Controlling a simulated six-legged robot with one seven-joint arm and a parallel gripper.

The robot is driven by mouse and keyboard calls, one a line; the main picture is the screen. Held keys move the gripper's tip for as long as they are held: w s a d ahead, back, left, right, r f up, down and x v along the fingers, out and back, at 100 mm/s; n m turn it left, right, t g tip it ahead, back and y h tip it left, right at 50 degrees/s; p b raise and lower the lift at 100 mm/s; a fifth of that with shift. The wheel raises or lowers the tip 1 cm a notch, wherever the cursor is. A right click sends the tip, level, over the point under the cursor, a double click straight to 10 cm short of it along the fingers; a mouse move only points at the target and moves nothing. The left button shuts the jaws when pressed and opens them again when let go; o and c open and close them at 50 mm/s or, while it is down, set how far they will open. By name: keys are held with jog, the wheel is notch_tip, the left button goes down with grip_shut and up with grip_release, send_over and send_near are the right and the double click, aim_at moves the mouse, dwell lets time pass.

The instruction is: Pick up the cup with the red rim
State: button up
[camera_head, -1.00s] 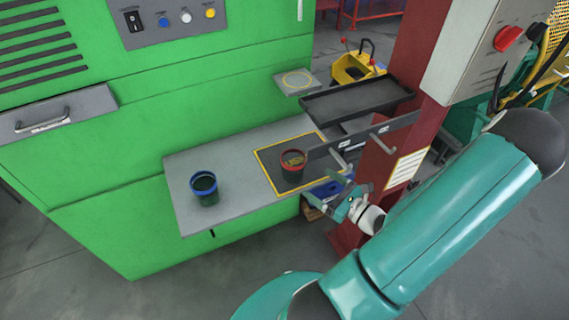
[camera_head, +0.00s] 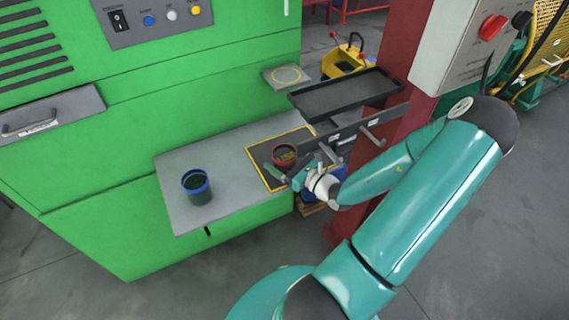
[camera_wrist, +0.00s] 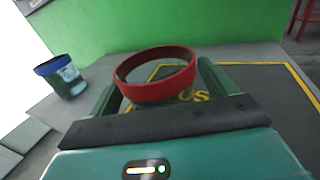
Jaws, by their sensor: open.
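The cup with the red rim (camera_head: 284,156) stands upright on the dark, yellow-bordered square of the grey shelf. In the wrist view its red rim (camera_wrist: 157,77) is straight ahead, and its lower body is mostly hidden by my gripper. My gripper (camera_head: 287,176) is open at the cup, one finger on each side of it in the wrist view (camera_wrist: 157,92). I cannot tell whether the fingers touch it. The cup with the blue rim (camera_head: 196,187) stands upright on the shelf to the left, and also shows in the wrist view (camera_wrist: 62,76).
The grey shelf (camera_head: 225,190) projects from the green machine (camera_head: 190,105). A dark bar with hooks (camera_head: 368,130) and a black tray (camera_head: 345,95) lie close to the right of my gripper, before a red post (camera_head: 422,75). The shelf between the two cups is clear.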

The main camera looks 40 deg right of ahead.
jog(key=shift+w, duration=0.7)
jog(key=c, duration=1)
jog(key=shift+c, duration=0.2)
